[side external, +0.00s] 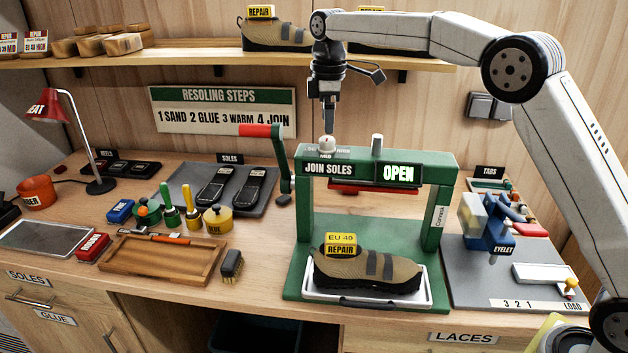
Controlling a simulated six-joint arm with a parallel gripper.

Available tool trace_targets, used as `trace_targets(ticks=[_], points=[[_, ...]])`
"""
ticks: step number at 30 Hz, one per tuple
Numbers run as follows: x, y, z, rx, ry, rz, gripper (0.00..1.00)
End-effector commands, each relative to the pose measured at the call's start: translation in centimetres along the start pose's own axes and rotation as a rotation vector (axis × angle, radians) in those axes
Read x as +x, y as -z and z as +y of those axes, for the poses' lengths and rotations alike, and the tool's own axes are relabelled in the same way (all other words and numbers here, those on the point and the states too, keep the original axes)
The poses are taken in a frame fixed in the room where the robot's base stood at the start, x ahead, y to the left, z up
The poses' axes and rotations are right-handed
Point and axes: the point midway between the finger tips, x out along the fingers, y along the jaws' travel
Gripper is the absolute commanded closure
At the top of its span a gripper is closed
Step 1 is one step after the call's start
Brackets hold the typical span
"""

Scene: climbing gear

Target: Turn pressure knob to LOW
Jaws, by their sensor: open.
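The pressure knob (327,143) is a small pale cap on top of the green sole press (440,170), at its left. Small labels sit around it; MID shows in front, and the others are too small to read surely. Which label the knob points at, I cannot tell. My gripper (328,122) points straight down just above the knob, open, with its fingers close to the knob's top. Whether they touch or straddle it is not clear. The press shows OPEN on its front, with its red pad raised.
A tan shoe (368,268) tagged EU 40 REPAIR sits on a white tray under the press. A shelf (180,56) with shoes runs behind my gripper.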

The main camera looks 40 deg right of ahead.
Motion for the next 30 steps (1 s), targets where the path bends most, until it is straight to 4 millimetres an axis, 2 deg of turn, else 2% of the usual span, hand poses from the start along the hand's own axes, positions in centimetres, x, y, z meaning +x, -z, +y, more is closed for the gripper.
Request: trace_targets(ticks=[6, 12, 24, 26, 30], points=[[2.8, 0.0, -0.1, 0.001, 0.002, -0.001, 0.11], [4.7, 0.0, 0.0, 0.002, 0.001, -0.001, 0.11], [5.2, 0.0, 0.0, 0.002, 0.001, 0.000, 0.11], [5.2, 0.0, 0.0, 0.002, 0.001, 0.000, 0.27], [5.2, 0.0, 0.0, 0.001, 0.001, 0.000, 0.71]])
